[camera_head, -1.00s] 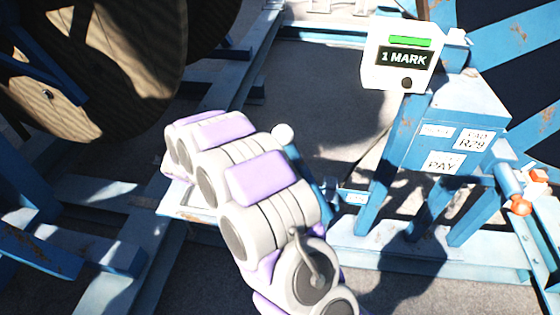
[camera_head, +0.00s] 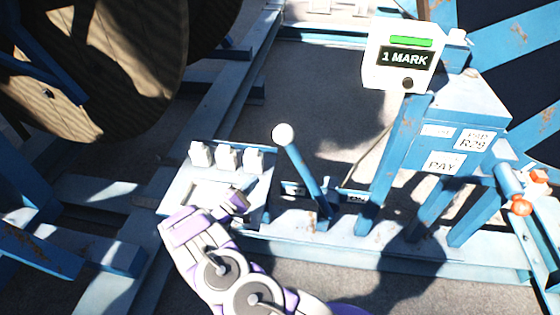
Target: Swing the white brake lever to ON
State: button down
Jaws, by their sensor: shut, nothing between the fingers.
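The brake lever (camera_head: 308,176) is a blue bar with a white ball knob (camera_head: 283,134) on top. It rises from the blue frame in the middle of the view and leans to the left. Small labels stand at its left (camera_head: 292,189) and right (camera_head: 355,197), too small to read. My gripper (camera_head: 238,200), at the end of my white and purple arm, is low over the front of the control panel, left of and below the lever. It is shut and empty, apart from the lever. The arm hides part of the panel's front.
The pale control panel (camera_head: 183,196) carries three white blocks (camera_head: 228,157) along its back. A display reading "1 MARK" (camera_head: 404,57) and a blue box (camera_head: 460,125) labelled "PAY" stand at the right. A large wooden reel (camera_head: 110,70) fills the upper left. The space above the lever is clear.

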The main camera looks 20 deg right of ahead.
jog(key=shift+s+d, duration=0.1)
jog(key=shift+s, duration=0.15)
jog(key=s+d+r+x, duration=0.1)
jog(key=s+x, duration=0.1)
jog(key=x, duration=1.1)
jog(key=shift+s+b, duration=0.3)
jog(key=shift+b, duration=0.1)
jog(key=shift+r, duration=0.1)
